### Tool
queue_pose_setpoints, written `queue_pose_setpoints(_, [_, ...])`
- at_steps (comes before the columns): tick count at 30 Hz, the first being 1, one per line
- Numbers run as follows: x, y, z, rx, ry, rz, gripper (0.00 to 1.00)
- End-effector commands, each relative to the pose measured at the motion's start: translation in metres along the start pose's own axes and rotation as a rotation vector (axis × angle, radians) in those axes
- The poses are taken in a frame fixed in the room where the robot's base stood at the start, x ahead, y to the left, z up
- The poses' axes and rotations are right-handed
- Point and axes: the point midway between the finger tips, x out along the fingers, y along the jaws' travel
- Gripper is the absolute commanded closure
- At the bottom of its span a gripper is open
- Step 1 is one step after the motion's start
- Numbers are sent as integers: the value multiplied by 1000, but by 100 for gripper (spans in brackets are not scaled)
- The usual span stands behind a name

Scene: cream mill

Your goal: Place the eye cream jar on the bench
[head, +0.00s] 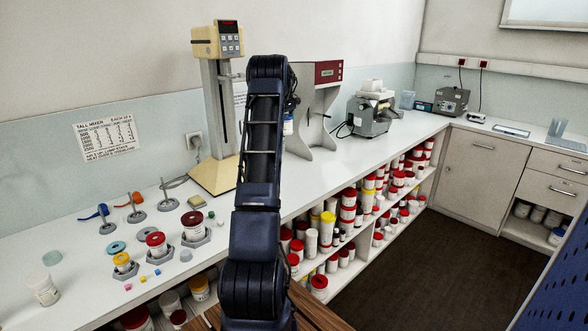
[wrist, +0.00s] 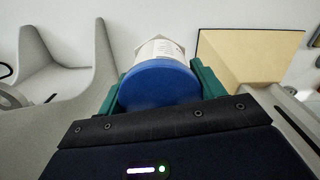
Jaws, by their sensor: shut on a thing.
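My gripper (wrist: 160,85) is shut on a white jar with a blue lid (wrist: 158,84), its green fingers on either side. The lid faces the wrist camera, and the small print on the jar's label is unreadable, so I cannot confirm it is the eye cream jar. In the head view, my arm hides most of the jar; a bit of white and blue (head: 288,126) shows just right of the arm. The white bench (head: 90,235) runs along the wall. I cannot tell whether the jar touches it.
A tall beige mixer (head: 218,110) stands left of my arm, and a red-and-grey machine (head: 326,73) stands to the right. Lidded jars, stands and small coloured blocks occupy the near left bench. Shelves below (head: 330,238) hold many jars. Bare bench lies right of my arm.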

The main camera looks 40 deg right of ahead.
Motion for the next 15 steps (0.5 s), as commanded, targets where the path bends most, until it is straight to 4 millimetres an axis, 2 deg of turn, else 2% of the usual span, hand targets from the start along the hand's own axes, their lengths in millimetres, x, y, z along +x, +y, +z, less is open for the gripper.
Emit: queue_pose_setpoints(15, [107, 0, 0, 0, -1, -2, 60])
